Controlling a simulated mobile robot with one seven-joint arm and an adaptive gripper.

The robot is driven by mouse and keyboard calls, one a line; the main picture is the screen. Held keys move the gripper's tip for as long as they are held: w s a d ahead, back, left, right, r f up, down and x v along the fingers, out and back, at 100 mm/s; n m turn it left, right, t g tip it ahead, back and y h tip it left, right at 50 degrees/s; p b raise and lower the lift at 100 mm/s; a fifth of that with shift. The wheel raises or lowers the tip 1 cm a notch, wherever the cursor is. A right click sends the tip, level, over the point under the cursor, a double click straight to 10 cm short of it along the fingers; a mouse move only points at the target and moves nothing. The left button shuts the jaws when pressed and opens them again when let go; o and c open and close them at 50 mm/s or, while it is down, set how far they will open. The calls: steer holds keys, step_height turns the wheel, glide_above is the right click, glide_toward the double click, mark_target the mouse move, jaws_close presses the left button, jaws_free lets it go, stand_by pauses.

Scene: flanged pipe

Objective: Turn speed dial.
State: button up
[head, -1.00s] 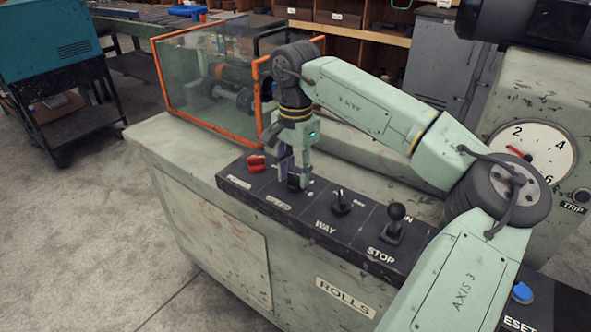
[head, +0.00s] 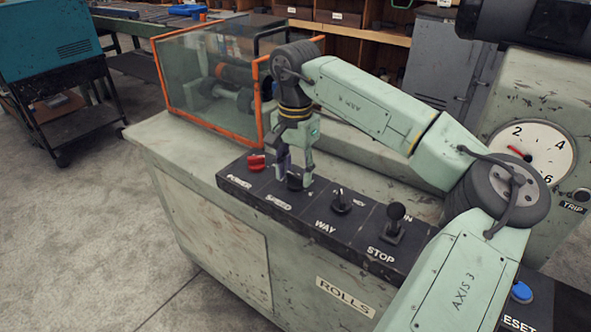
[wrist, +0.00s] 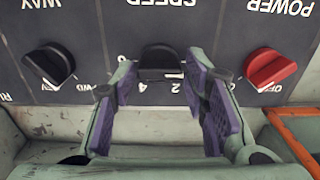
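The black speed dial (head: 294,183) sits on the dark control panel between the power and way knobs. It also shows in the wrist view (wrist: 160,61), its bar lying roughly across the picture, with the upside-down word SPEED above it and the numbers 2 and 4 below. My gripper (head: 296,178) points down over the dial. In the wrist view its purple-padded fingers (wrist: 160,84) are apart, one on each side of the dial. They look open, with small gaps to the dial; contact is not clear.
A red power knob (head: 256,162) and a black way knob (head: 341,201) flank the dial closely. A stop lever (head: 394,220) stands farther right. An orange-framed clear guard (head: 205,85) rises behind the panel. A round gauge (head: 533,153) is at right.

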mark_target(296, 175)
steer(key=shift+o, duration=1.2)
step_height(296, 175, up, 12)
